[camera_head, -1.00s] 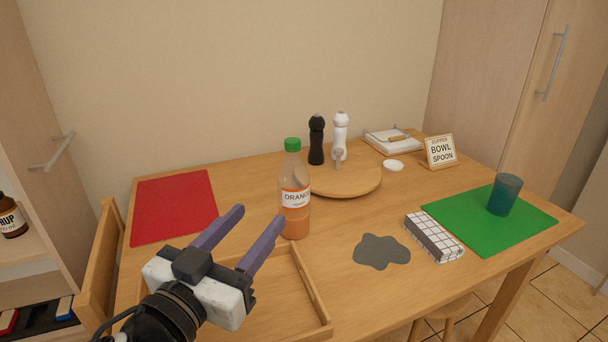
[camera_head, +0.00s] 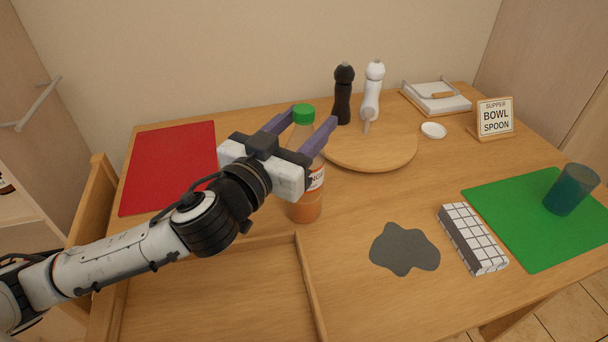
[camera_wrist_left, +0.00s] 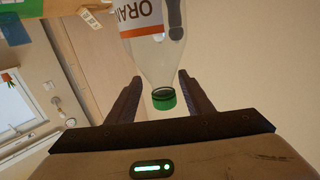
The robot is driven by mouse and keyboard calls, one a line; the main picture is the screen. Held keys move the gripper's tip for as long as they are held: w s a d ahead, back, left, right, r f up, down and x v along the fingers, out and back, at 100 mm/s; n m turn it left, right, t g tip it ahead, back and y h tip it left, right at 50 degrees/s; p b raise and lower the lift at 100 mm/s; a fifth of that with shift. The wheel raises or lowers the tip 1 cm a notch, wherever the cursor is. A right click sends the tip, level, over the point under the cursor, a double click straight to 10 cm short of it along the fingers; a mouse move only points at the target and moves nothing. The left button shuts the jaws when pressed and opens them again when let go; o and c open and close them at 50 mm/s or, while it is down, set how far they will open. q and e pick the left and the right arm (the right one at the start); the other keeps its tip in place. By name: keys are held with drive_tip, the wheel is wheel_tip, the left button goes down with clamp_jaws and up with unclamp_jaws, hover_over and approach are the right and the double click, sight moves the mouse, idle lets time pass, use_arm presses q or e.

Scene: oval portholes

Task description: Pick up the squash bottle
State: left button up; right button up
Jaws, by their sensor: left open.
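The squash bottle (camera_head: 306,207) stands upright on the table in the head view, clear with a green cap, an orange label and orange liquid low inside. My left gripper (camera_head: 311,122) is open at the bottle's upper part, with one purple finger on each side of the neck in the picture. In the left wrist view the bottle (camera_wrist_left: 150,55) appears upside down, its green cap between the open fingers of the gripper (camera_wrist_left: 163,88). Whether a finger touches the bottle I cannot tell. The gripper hides part of the label. My right gripper is not in view.
A wooden tray (camera_head: 305,290) lies in front of the bottle. A round board (camera_head: 375,155) with black (camera_head: 343,95) and white (camera_head: 372,90) mills stands behind it. A grey patch (camera_head: 404,249), checked cloth (camera_head: 472,238), green mat (camera_head: 530,225) and blue cup (camera_head: 570,190) lie right; a red mat (camera_head: 170,165) left.

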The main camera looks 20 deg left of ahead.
use_arm(q)
drive_tip(key=w, duration=0.3)
drive_tip(key=shift+w+d+r, duration=0.1)
drive_tip(key=shift+w+d, duration=0.1)
drive_tip(key=shift+w, duration=0.15)
clamp_jaws()
